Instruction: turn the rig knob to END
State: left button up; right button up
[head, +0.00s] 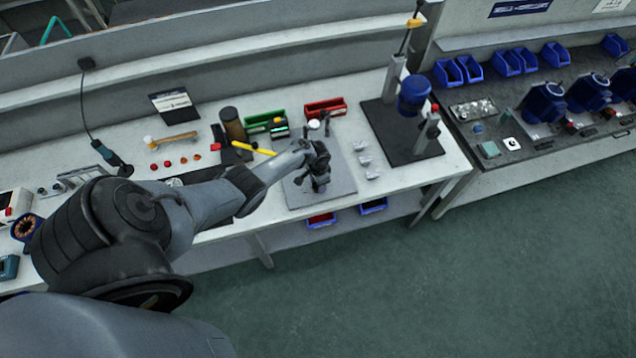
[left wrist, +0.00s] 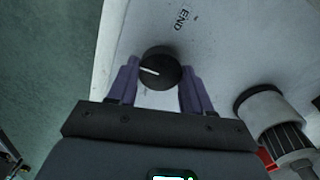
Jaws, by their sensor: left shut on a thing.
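The rig knob (left wrist: 161,66) is a round black knob on a pale panel (left wrist: 225,55) in the left wrist view. Its white pointer line points left in that view. The printed END mark (left wrist: 184,18) is above the knob and slightly right, away from the pointer. My left gripper (left wrist: 159,74) has a purple finger on each side of the knob and is shut on it. In the head view my left gripper (head: 318,172) is over the grey plate (head: 338,192) on the bench, and the arm and hand hide the knob. My right gripper is not in view.
A white and dark ribbed cylindrical part (left wrist: 265,108) stands close to the right finger. Green (head: 262,121) and red (head: 325,106) bins sit behind the plate. A press with a blue head (head: 413,92) stands to the right. Small metal parts (head: 364,160) lie beside the plate.

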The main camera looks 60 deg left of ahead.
pick_arm(q)
jog(key=m, duration=0.4)
jog(key=shift+f+m+b, duration=0.1)
jog(key=shift+m+b, duration=0.2)
jog(key=shift+b, duration=0.05)
jog(key=m+b, duration=0.1)
jog(key=m, duration=0.3)
jog(key=shift+m, duration=0.3)
jog(key=m+b, duration=0.2)
jog(key=m, duration=0.2)
jog(key=m+b, duration=0.1)
jog(key=m, duration=0.2)
jog(key=shift+m+b, duration=0.3)
jog(key=shift+m, duration=0.5)
jog(key=o, duration=1)
jog(key=shift+o, duration=0.2)
